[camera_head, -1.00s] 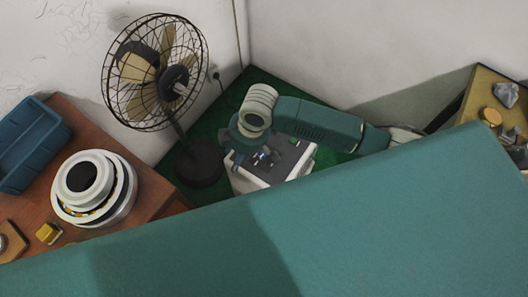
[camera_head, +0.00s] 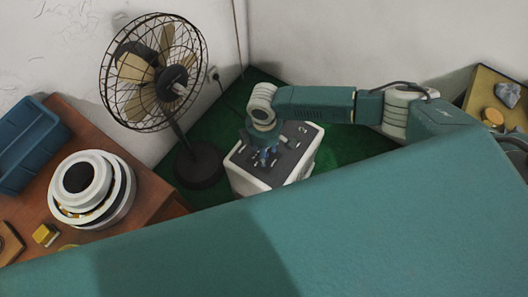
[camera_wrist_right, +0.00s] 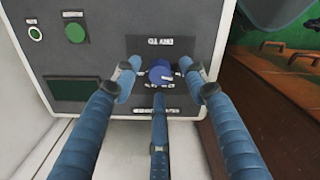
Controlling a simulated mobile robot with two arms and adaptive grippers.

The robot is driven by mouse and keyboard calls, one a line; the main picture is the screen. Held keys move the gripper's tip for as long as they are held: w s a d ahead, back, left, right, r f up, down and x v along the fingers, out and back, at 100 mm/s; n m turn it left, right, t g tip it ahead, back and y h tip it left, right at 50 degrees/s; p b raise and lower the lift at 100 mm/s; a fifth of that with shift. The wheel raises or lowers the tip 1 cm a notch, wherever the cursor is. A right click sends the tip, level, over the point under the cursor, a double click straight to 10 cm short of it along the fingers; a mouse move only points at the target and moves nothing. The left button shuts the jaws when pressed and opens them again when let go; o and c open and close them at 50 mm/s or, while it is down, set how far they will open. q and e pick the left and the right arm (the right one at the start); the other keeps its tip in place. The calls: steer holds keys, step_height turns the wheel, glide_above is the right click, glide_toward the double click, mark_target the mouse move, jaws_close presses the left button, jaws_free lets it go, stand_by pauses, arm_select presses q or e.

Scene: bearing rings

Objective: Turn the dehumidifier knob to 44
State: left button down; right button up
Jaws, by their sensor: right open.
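The dehumidifier (camera_head: 248,180) is a white box with a dark grey control panel, standing on the green floor in the head view. In the right wrist view its panel (camera_wrist_right: 90,58) shows a blue round knob (camera_wrist_right: 159,72) with lettering above and below it; the setting is too small to read. My right gripper (camera_wrist_right: 163,82) is open, with its blue fingers spread around the knob and the tips close to the panel. I cannot tell whether they touch the knob. In the head view the right gripper (camera_head: 266,155) is over the panel. My left gripper is out of view.
A standing fan (camera_head: 170,85) is left of the dehumidifier. A brown table (camera_head: 150,190) carries bearing rings (camera_head: 120,205) and a blue bin (camera_head: 28,145).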

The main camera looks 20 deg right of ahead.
steer(key=shift+f, duration=0.75)
jaws_close()
